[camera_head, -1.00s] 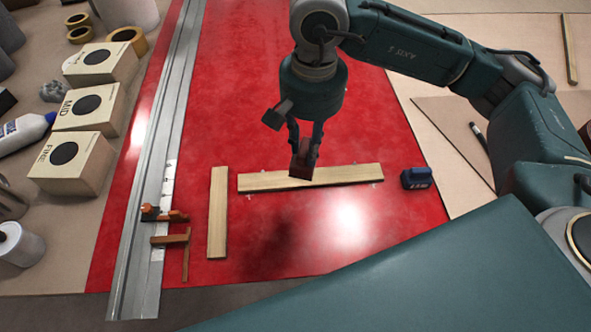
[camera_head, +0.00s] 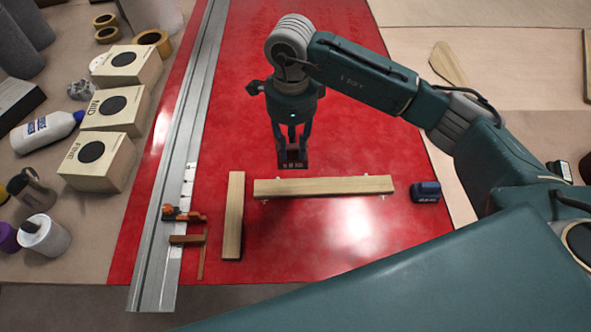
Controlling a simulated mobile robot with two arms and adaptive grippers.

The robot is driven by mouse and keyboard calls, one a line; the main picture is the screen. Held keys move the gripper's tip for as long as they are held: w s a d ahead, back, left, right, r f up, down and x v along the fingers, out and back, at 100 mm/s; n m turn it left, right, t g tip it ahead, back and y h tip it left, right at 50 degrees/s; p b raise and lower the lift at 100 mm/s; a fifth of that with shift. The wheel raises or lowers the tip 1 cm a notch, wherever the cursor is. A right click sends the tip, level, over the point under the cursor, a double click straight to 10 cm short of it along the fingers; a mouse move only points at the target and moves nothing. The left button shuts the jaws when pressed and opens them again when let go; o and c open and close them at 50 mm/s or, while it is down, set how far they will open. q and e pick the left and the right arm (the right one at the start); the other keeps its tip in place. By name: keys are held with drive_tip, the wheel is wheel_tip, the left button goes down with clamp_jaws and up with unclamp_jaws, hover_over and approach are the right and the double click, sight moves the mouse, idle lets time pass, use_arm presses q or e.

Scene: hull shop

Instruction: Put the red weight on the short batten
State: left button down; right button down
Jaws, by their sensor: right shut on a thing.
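My right gripper (camera_head: 292,150) comes down from the top and is shut on the red weight (camera_head: 292,165), a small dark red block. The weight shows just beyond the long batten (camera_head: 323,187), toward its left end; its height above the surface is hard to tell. The long batten lies crosswise on the red surface. The short batten (camera_head: 233,215) lies lengthwise to its left, with nothing on it. The gripper is to the right of and beyond the short batten. My left gripper is not in view.
A blue block (camera_head: 425,191) lies right of the long batten. A metal rail (camera_head: 175,190) runs along the left, with an orange-brown clamp (camera_head: 186,226) near the short batten. The red surface (camera_head: 330,250) in front is clear.

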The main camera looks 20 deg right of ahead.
wheel_tip(320, 180, down, 11)
drive_tip(key=shift+f+p, duration=0.15)
drive_tip(key=shift+p, duration=1)
drive_tip(key=shift+f, duration=0.1)
drive_tip(key=c, duration=1.8)
unclamp_jaws()
drive_tip(key=shift+f, duration=0.15)
drive_tip(key=shift+c, duration=0.2)
drive_tip(key=o, duration=0.4)
drive_tip(key=shift+o, duration=0.2)
